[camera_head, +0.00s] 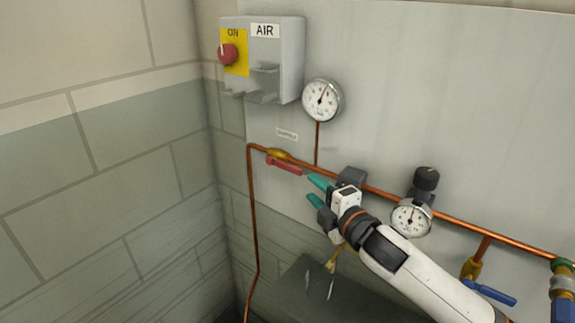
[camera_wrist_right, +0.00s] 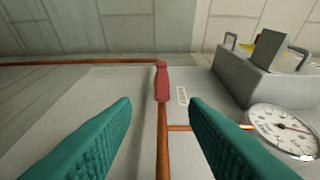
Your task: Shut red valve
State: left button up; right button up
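The red valve handle (camera_head: 284,166) sits on a brass valve body (camera_head: 277,154) on the copper pipe, near the pipe's left corner. In the head view the handle lies roughly along the pipe. My right gripper (camera_head: 314,191) is open, its teal fingertips just right of and below the handle's end, apart from it. In the right wrist view the red handle (camera_wrist_right: 162,82) shows ahead, between and beyond the two open fingers (camera_wrist_right: 160,108). Nothing is between the fingers. My left gripper is not in view.
A grey AIR box (camera_head: 264,60) with a red knob (camera_head: 228,54) hangs upper left. A gauge (camera_head: 321,100) stands above the pipe. A regulator gauge (camera_head: 411,218) and a blue valve handle (camera_head: 490,292) are to the right. A dark box (camera_head: 330,295) is below my right arm.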

aim_at(295, 172)
jog(key=x, duration=0.3)
jog(key=p+x, duration=0.1)
jog(key=shift+w+a+r, duration=0.1)
jog(key=shift+a+r, duration=0.05)
jog(key=shift+r, duration=0.15)
jog(key=x, duration=0.4)
jog(key=shift+w+a+f+p, duration=0.1)
jog(key=shift+f+p, duration=0.1)
jog(key=shift+p, duration=0.1)
jog(key=shift+w+a, duration=0.25)
jog(key=shift+w, duration=0.2)
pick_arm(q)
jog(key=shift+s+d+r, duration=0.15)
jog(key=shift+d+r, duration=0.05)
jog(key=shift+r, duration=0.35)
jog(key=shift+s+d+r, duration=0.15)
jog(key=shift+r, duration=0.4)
pick_arm(e)
jog(key=shift+w+a, duration=0.15)
jog(key=shift+w, duration=0.05)
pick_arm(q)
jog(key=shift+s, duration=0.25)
pick_arm(e)
grip_shut()
